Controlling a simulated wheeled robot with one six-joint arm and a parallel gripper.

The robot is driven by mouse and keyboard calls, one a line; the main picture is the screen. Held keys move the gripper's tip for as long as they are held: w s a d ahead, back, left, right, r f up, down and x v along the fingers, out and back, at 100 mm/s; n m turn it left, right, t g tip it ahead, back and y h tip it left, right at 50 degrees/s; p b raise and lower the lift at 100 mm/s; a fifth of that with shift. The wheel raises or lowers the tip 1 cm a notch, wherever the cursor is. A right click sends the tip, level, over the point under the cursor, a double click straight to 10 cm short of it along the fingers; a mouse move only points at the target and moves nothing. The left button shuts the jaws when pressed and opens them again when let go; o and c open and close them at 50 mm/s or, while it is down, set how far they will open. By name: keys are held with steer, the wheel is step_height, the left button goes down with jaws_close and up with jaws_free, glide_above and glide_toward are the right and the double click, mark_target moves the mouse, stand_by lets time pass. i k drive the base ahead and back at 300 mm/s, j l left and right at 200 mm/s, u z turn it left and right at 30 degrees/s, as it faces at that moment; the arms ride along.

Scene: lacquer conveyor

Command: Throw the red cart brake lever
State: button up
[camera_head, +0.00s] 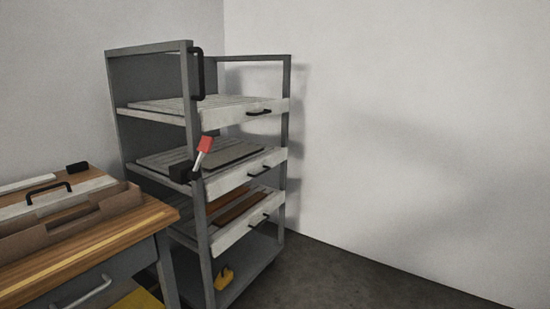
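The grey cart (187,75) stands against the wall, left of the middle of the picture. Its brake lever has a red grip (205,144) on a short pale shaft that rises from a black block (181,173) on the front post. The lever leans up and to the right, at the level of the middle shelf. My gripper does not show in the picture, and nothing of it is near the lever in this view.
The cart holds several slatted trays with black handles (259,112). A tall black handle (197,73) is on its post. A yellow item (224,278) sits low on the cart. A wooden workbench (140,222) stands at the left. The floor (350,280) to the right is clear.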

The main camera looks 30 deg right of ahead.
mark_target(205, 146)
steer(key=z, duration=0.3)
steer(key=i+l, duration=0.15)
steer(key=i, duration=0.25)
steer(key=i+l+u, duration=0.1)
steer(key=i, duration=0.3)
steer(key=i+l, duration=0.15)
steer(key=i, duration=0.2)
